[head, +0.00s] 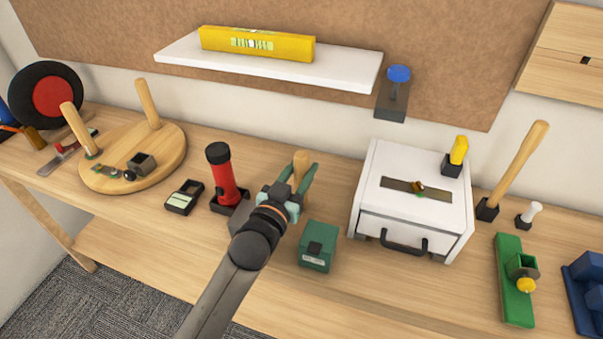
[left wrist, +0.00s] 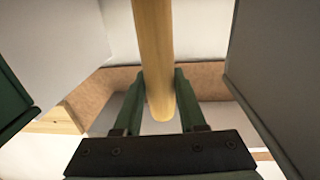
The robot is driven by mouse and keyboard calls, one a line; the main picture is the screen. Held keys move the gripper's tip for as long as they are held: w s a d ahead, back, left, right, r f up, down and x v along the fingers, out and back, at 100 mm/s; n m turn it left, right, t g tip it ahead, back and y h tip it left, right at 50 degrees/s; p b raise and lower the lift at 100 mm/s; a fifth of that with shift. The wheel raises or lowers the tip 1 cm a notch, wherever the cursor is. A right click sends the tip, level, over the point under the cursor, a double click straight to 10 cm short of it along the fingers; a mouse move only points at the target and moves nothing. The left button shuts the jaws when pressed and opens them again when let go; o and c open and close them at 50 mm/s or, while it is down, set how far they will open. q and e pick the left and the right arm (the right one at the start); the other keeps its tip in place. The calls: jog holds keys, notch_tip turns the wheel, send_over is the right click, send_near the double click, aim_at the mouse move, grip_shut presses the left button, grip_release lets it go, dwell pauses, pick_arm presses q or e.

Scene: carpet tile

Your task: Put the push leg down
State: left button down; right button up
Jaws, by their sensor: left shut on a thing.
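My left gripper (head: 298,180) is over the middle of the bench, with its green fingers shut on a light wooden leg (head: 301,164). Only the leg's upper end shows in the head view; the arm and fingers hide the rest. In the left wrist view the leg (left wrist: 153,50) runs between the two fingers (left wrist: 158,100), its rounded end near them. I cannot tell whether the leg touches the bench. A round wooden board (head: 160,165) with two similar upright legs lies at the left. My right gripper is not in view.
A red flashlight (head: 222,175) stands left of the gripper, beside a small dark device (head: 184,196). A green box (head: 318,243) is just in front. A white drawer box (head: 412,208) stands to the right. A white shelf (head: 270,67) hangs behind. Bare wood (head: 150,235) shows at front left.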

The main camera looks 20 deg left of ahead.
pick_arm(q)
jog(key=shift+r, duration=0.1)
jog(key=shift+c, duration=2.4)
grip_release()
jog(key=shift+f, duration=0.2)
jog(key=shift+s+r, duration=0.15)
jog(key=shift+r, duration=0.05)
jog(key=shift+s+p, duration=0.35)
jog(key=shift+p, duration=0.05)
jog(key=s+a+p, duration=0.1)
jog(key=s+p, duration=0.1)
jog(key=s, duration=0.9)
jog(key=shift+a+p, duration=0.15)
jog(key=shift+p, duration=0.2)
